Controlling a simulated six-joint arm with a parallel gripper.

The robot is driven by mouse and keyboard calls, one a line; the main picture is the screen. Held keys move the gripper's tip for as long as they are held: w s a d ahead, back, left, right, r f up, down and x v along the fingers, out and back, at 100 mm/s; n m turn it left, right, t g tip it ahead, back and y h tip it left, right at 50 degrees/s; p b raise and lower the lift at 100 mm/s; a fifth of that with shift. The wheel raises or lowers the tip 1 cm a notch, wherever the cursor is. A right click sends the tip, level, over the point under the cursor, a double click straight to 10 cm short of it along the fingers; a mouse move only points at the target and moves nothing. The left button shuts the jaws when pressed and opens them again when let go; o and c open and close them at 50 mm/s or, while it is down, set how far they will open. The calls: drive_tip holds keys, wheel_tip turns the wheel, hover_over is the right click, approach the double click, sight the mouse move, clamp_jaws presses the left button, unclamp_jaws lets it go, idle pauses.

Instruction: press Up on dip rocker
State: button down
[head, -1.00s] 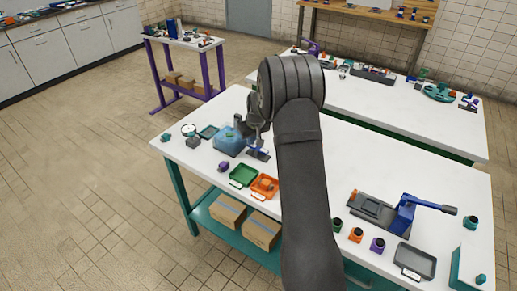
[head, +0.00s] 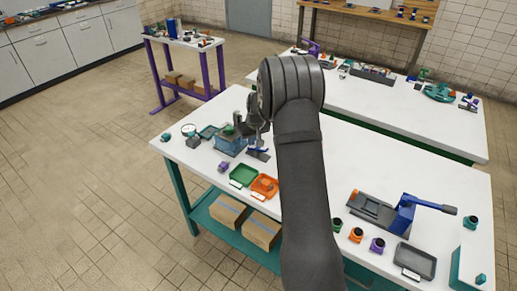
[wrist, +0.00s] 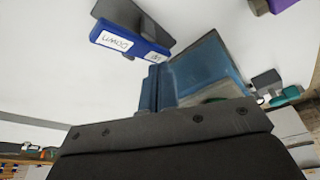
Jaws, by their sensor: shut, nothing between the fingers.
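The dip rocker (wrist: 130,45) is a blue bar on a dark grey base. In the wrist view it carries upside-down white labels, a large one reading Down and a smaller one reading Up near its right end. It also shows small beside the blue tank in the head view (head: 258,152). My gripper (head: 256,132) is shut and empty, over the rocker and tank area. The blue see-through tank (wrist: 208,68) stands right of the rocker.
A green tray (head: 243,175) and an orange tray (head: 264,187) lie in front on the white table (head: 455,190). A round white dial (head: 188,130) and small parts stand left. A blue-handled press (head: 405,213) is at the right, beyond my arm.

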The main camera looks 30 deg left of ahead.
sight(252, 147)
wheel_tip(252, 147, up, 8)
drive_tip(key=shift+f, duration=0.15)
idle(0.5)
wheel_tip(252, 147, down, 9)
drive_tip(key=shift+r, duration=0.2)
idle(0.5)
drive_tip(key=shift+r, duration=0.1)
